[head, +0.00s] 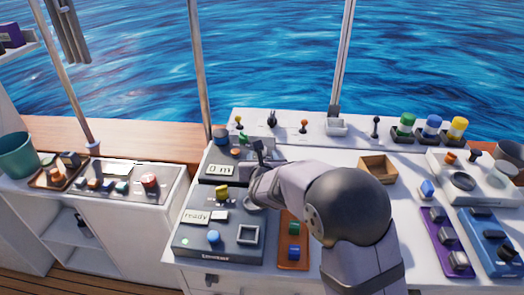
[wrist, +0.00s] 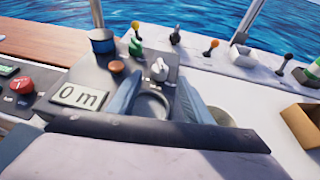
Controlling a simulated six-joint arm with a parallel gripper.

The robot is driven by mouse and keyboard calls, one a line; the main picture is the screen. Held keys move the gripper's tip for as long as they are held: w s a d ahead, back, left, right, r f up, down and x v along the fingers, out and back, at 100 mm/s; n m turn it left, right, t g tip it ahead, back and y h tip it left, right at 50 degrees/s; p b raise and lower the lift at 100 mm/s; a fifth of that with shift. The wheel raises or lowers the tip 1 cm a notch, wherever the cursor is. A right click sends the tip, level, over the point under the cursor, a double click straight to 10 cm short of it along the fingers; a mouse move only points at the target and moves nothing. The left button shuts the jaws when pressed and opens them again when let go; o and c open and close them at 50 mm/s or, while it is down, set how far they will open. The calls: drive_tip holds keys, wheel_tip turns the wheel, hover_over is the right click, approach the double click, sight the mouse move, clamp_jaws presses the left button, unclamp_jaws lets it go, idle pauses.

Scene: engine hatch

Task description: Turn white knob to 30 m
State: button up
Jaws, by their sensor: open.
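The white knob (wrist: 159,69) stands on a dark grey panel in the wrist view, just beyond the gap between my fingertips. I cannot make out it in the head view, where my gripper (head: 258,150) covers that area. In the wrist view my gripper (wrist: 159,86) is open and empty, with one blue-grey finger on each side of the gap. I cannot tell whether the fingers touch the knob. A display reading "0 m" (wrist: 79,96) lies left of the knob, and it also shows in the head view (head: 218,170).
An orange button (wrist: 117,67), a blue round control (wrist: 102,40) and a green control (wrist: 135,45) stand near the knob. Small levers (wrist: 211,47) stand behind it. A grey "ready" panel (head: 190,240) lies in front, and a wooden box (head: 378,166) sits to the right.

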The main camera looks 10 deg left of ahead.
drive_tip(key=shift+p+x, duration=1.1)
drive_tip(key=shift+x, duration=2.3)
drive_tip(key=c, duration=1.1)
